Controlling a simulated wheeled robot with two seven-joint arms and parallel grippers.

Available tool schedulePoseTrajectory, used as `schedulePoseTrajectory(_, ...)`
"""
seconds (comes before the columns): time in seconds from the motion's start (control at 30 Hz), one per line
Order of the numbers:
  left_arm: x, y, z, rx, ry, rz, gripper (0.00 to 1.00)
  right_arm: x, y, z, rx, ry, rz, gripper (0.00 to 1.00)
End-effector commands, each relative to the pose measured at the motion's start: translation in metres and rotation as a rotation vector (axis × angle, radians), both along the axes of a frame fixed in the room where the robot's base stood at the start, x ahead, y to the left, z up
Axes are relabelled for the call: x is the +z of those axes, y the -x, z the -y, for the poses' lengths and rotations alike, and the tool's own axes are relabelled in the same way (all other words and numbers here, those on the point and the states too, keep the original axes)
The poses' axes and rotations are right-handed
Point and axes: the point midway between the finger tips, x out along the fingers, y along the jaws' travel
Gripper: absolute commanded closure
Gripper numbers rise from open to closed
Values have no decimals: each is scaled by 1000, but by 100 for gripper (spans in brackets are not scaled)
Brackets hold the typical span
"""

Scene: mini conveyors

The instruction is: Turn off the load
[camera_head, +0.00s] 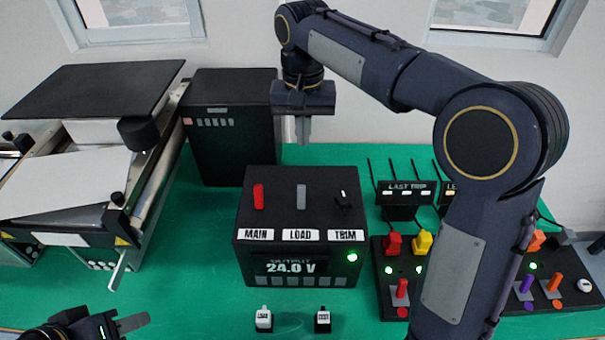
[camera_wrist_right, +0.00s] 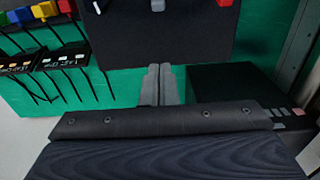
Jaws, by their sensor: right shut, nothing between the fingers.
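A black power supply box (camera_head: 298,222) stands on the green table with a red MAIN lever (camera_head: 258,197), a grey LOAD lever (camera_head: 301,197) and a black TRIM knob (camera_head: 343,199). Both levers point toward the back of the box. Its display (camera_head: 291,267) reads 24.0 V and a green lamp (camera_head: 352,257) is lit. My right gripper (camera_head: 304,130) is shut and empty, above and behind the box. In the right wrist view its fingers (camera_wrist_right: 159,85) are together, with the grey lever (camera_wrist_right: 158,5) at the top edge. My left gripper (camera_head: 130,322) is partly cut off at the lower left.
A mini conveyor (camera_head: 140,215) stands at left and a dark cabinet (camera_head: 232,128) behind the box. Switch panels (camera_head: 391,286) with coloured levers stand at right, partly hidden by my right arm. Two small labelled blocks (camera_head: 264,319) (camera_head: 322,320) sit in front of the box.

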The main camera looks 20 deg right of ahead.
Motion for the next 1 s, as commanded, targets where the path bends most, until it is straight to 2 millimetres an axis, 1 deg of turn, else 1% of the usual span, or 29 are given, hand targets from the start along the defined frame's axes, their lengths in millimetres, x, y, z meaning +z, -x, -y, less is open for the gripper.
schedulePoseTrajectory(0.17,-1,0,0,0,0,0,64,-26,1,1,0,2,-5,100)
schedulePoseTrajectory(0.5,1,0,0,0,0,0,64,-98,1,1,1,1,-5,100)
schedulePoseTrajectory(0.57,6,0,0,0,0,0,64,-89,10,-3,3,-2,1,100)
schedulePoseTrajectory(0.7,10,0,0,0,0,0,64,-84,27,-8,2,-1,0,100)
schedulePoseTrajectory(0.83,11,0,0,0,0,0,64,-83,34,-10,1,-1,0,100)
schedulePoseTrajectory(1.0,11,0,0,0,0,0,64,-83,36,-10,1,-1,0,100)
